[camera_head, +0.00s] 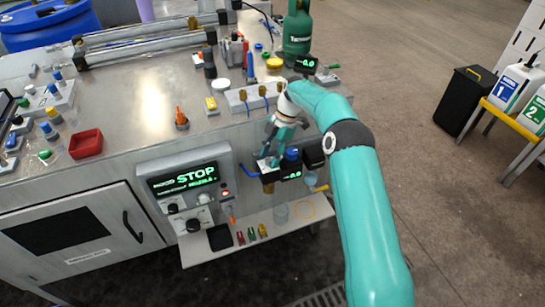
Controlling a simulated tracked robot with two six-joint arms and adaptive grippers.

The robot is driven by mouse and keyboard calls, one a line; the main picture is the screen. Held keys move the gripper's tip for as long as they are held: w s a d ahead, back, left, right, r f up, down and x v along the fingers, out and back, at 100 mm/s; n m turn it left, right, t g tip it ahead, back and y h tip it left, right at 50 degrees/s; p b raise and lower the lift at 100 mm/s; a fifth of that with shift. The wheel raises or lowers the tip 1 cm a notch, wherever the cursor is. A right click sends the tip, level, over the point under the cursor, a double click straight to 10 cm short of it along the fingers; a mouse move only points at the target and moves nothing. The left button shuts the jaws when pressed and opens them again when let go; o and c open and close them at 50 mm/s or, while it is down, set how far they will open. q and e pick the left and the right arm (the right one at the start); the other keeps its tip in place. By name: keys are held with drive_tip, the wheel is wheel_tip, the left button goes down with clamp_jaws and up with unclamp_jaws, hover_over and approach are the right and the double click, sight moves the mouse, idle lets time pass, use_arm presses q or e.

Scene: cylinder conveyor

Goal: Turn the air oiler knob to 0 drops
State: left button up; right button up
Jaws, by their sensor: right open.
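A group of air-treatment units is mounted on the front of the metal bench, below the bench top. It has a blue knob (291,154), a black unit (314,155) to its right and a small green-lit display (291,174) below. I cannot tell which of these is the air oiler, and no drop setting is readable. My right gripper (270,160) is open, pointing down just left of the blue knob, over the left part of the group and partly hiding it. Whether it touches anything is unclear. My left gripper is out of view.
A control panel (185,183) reading STOP is to the left. A shelf (262,228) with small clips is below. A grey block (253,98) with brass fittings and a green bottle (298,30) are above.

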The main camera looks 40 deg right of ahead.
drive_tip(key=v, duration=0.6)
drive_tip(key=shift+r, duration=0.3)
drive_tip(key=shift+d, duration=0.15)
